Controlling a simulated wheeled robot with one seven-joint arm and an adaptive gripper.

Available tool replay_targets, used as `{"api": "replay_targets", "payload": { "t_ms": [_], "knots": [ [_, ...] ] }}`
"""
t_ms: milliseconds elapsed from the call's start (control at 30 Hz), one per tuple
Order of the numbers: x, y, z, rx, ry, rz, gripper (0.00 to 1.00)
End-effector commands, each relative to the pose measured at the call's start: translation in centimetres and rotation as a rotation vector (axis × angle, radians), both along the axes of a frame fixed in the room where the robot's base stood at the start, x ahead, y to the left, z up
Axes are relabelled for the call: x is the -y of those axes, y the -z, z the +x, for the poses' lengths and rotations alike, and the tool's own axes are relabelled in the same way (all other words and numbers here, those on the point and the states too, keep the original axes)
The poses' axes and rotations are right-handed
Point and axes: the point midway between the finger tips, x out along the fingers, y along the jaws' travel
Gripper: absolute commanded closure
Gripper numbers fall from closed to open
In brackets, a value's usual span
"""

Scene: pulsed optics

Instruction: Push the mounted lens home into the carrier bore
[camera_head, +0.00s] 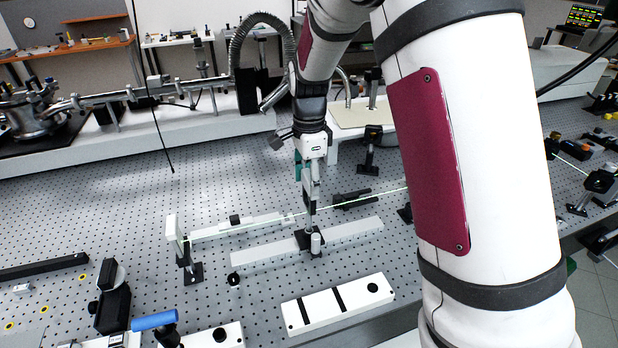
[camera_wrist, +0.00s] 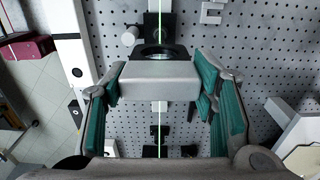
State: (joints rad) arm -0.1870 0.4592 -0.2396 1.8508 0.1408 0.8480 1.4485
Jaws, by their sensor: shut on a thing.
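My gripper (camera_head: 310,190) points down over the rail and also shows in the wrist view (camera_wrist: 160,84). Its teal pads are shut on the sides of a pale silver block (camera_wrist: 160,83), which appears to be part of the mounted lens. A dark ring with a glassy opening (camera_wrist: 160,53) shows just beyond the block. A black carrier (camera_head: 305,240) stands on the white rail (camera_head: 262,250) below my gripper, with a pale cylinder in front of it. The carrier's dark upright part shows in the wrist view (camera_wrist: 158,28). The bore and how far the lens sits in it cannot be made out.
A green beam runs across the bench past my fingers. A white target plate (camera_head: 174,228) stands to the left. A white slotted block (camera_head: 338,305) lies in front, and a second pale rail (camera_head: 250,222) lies behind. Bare perforated bench (camera_head: 110,215) is free at left.

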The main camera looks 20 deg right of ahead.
Motion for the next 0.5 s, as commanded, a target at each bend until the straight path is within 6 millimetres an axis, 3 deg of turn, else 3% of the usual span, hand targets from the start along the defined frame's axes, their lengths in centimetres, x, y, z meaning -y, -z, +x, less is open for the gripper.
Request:
{"api": "replay_targets", "payload": {
  "t_ms": [500],
  "knots": [
    [0.01, 0.99, -0.03, -0.001, 0.000, 0.000, 0.98]
  ]
}}
